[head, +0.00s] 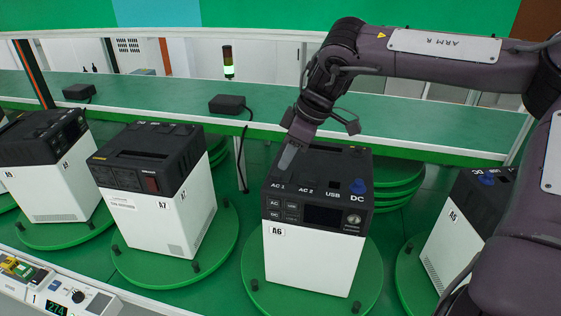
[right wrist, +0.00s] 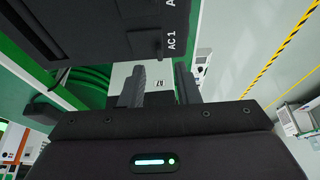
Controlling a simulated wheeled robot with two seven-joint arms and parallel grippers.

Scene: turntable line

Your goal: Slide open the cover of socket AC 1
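Unit A6 (head: 310,256), a white box with a black top, stands on a round green plate in the middle of the head view. Its top carries the labels AC 1, AC 2, USB and DC. The AC 1 label (head: 277,187) is at the left front of the top and also shows in the right wrist view (right wrist: 172,42). My right gripper (head: 288,158) points down at the top just behind this label and hides the AC 1 cover; contact cannot be told. In the right wrist view the two fingers (right wrist: 160,80) stand apart with nothing seen between them. My left gripper is out of view.
A blue piece (head: 357,187) sits at the DC socket. Unit A7 (head: 150,215) stands to the left and unit A5 (head: 447,250) to the right, on their own green plates. A green shelf (head: 180,95) with black adapters runs behind. A control panel is at lower left.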

